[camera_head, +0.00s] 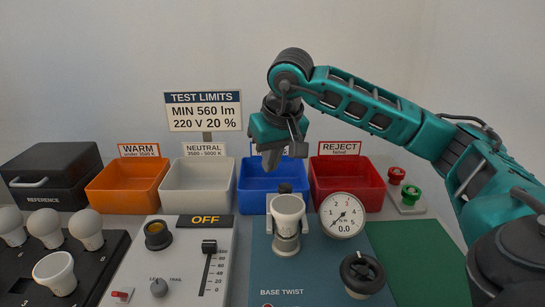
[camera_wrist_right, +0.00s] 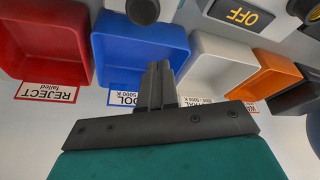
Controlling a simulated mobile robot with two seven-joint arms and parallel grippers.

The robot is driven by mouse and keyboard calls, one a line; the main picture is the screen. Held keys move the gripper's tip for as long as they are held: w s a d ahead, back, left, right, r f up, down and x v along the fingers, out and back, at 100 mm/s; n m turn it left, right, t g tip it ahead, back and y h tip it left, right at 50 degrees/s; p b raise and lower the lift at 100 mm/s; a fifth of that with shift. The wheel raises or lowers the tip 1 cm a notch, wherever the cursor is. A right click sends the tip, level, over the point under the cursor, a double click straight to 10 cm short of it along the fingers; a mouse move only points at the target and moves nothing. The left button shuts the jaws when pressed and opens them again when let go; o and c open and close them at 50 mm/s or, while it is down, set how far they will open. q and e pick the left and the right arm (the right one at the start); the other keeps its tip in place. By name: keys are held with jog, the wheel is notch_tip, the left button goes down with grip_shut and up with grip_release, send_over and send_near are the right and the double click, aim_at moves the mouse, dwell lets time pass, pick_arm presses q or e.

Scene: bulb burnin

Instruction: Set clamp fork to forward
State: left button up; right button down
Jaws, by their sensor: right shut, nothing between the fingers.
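On the blue BASE TWIST panel (camera_head: 330,262), a white cup-shaped piece (camera_head: 288,207) stands upright in a grey metal holder (camera_head: 286,244). A small dark part (camera_head: 285,188) shows just behind its rim. I cannot tell for sure which part is the clamp fork or how it is set. My right gripper (camera_head: 272,160) is shut and empty, pointing down above the blue bin, behind and above the holder. In the right wrist view its closed fingers (camera_wrist_right: 158,82) show in front of the blue bin. My left gripper is not in view.
Orange (camera_head: 128,186), white (camera_head: 198,187), blue (camera_head: 256,190) and red (camera_head: 345,185) bins stand in a row at the back. A round gauge (camera_head: 342,215) and a black knob (camera_head: 361,272) are right of the holder. Bulbs (camera_head: 45,228) stand at left. The green mat (camera_head: 418,265) is clear.

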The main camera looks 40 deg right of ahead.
jog(key=d+p+v, duration=0.1)
jog(key=p+v, duration=0.1)
jog(key=v, duration=0.8)
jog(key=shift+a, duration=0.45)
jog(key=shift+r, duration=0.1)
